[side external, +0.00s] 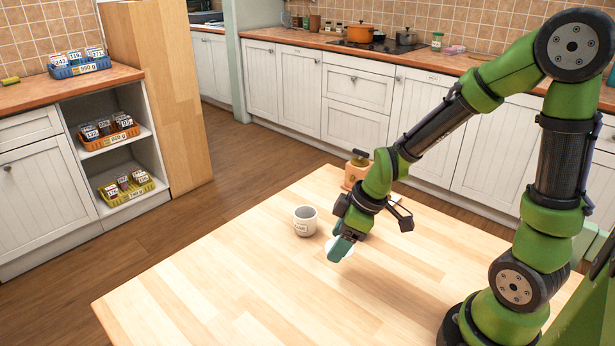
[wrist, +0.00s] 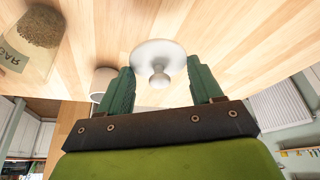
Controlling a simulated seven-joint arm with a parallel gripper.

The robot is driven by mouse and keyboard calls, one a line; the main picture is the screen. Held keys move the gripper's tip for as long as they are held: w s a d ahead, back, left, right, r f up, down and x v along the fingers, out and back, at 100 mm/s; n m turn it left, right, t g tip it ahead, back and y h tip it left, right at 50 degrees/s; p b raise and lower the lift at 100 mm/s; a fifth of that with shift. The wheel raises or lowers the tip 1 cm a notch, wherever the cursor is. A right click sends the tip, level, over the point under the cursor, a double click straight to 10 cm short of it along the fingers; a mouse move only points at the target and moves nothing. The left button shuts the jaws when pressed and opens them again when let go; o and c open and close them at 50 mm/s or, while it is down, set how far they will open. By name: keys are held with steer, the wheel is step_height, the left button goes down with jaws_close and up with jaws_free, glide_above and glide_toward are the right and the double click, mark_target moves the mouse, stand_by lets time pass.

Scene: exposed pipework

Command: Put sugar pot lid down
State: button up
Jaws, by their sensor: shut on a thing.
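The sugar pot lid is white and round with a small knob; it shows in the wrist view (wrist: 158,60) between my fingertips, and partly at my gripper in the side view (side external: 346,252). My gripper (side external: 340,247) has green fingers, also in the wrist view (wrist: 160,72), shut on the lid's rim, low over the table. I cannot tell whether the lid touches the wood.
The table's front and left are clear. Counters and shelves with baskets stand beyond.

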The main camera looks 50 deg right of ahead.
steer(key=a+n, duration=0.1)
steer(key=w+a+f, duration=0.1)
steer(key=a, duration=0.1)
steer(key=w+a+n+y, duration=0.1)
steer(key=a, duration=0.1)
steer(key=shift+w+a+f+n+g, duration=0.1)
steer(key=shift+w+f+n+g, duration=0.05)
steer(key=shift+f+n+g, duration=0.2)
glide_above(251, 254)
steer(key=d, duration=0.1)
steer(key=shift+s+f, duration=0.45)
steer(key=shift+f, duration=0.3)
steer(key=shift+d+f, duration=0.1)
steer(key=shift+f, duration=1.65)
steer(key=shift+f, duration=0.1)
steer(key=o, duration=1)
steer(key=shift+o, duration=0.2)
